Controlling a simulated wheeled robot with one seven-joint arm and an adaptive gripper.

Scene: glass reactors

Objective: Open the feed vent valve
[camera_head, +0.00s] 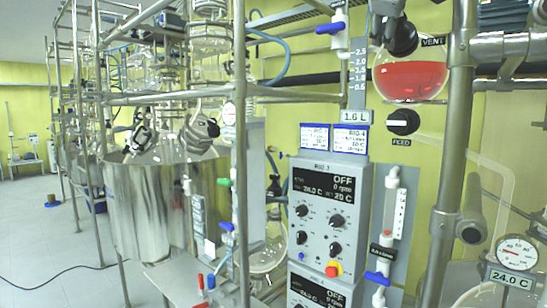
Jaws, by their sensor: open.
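A glass feed vessel (410,78) with red liquid hangs at the upper right. A "VENT" label (432,41) is beside a round black knob (402,38) at the top of the vessel; I cannot tell which way this knob is turned. Below the vessel is a black knob (403,122) with a white bar lying about level, above a "FEED" label (401,142). I cannot make out my gripper or my arm in this view.
A thick metal post (456,140) stands just right of the vessel. A control box (325,210) marked "RIG 3" reads OFF below it. A blue-handled valve (378,278) and a 24.0 C gauge (516,252) are lower right. Open floor (50,240) lies far left.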

